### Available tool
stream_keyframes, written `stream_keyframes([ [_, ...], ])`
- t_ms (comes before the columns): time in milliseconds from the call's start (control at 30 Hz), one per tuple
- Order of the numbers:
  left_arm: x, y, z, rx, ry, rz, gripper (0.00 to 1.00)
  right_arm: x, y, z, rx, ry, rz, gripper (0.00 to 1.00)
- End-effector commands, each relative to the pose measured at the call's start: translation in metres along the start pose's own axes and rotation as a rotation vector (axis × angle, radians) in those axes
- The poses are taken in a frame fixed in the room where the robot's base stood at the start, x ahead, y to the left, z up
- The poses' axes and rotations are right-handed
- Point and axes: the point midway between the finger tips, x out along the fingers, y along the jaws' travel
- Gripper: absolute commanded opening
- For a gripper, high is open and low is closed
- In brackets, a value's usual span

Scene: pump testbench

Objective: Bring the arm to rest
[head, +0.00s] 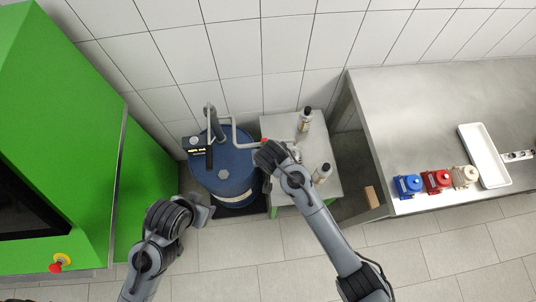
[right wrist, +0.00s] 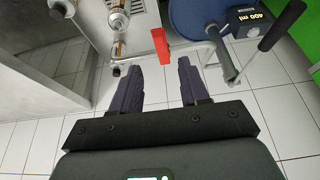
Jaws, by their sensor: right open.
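My right arm (head: 312,205) reaches up to the small grey table and the blue drum in the head view; its fingertips are hard to make out there. In the right wrist view my right gripper (right wrist: 158,68) is open, with nothing between its two dark fingers. A red handle (right wrist: 160,47) on the grey pipe shows just beyond the fingertips, apart from them as far as I can see. My left arm (head: 150,250) is bent at the lower left, in front of the drum. Whether its gripper is open or shut cannot be made out.
The blue drum (head: 222,174) carries a pump and a 400 ml display (right wrist: 246,17). Bottles (head: 305,120) stand on the small table (head: 285,125). The steel bench (head: 430,110) at right holds blue, red and cream pumps and a white tray (head: 473,140). A green machine (head: 60,110) stands left.

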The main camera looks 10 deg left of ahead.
Motion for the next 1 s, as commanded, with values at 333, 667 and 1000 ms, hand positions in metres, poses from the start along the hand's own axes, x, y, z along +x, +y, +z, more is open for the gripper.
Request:
stream_keyframes([
  [333, 0.000, 0.003, -0.001, -0.011, 0.002, 0.009, 0.53, -0.011, 0.000, 0.000, 0.000, -0.001, 0.000, 0.45],
  [667, -0.001, 0.003, -0.001, -0.012, 0.002, 0.009, 0.53, -0.010, -0.001, 0.003, 0.000, -0.006, -0.002, 0.45],
  [1000, -0.021, -0.001, -0.007, -0.002, 0.000, 0.001, 0.53, 0.011, -0.001, 0.120, 0.097, -0.203, -0.051, 0.45],
])
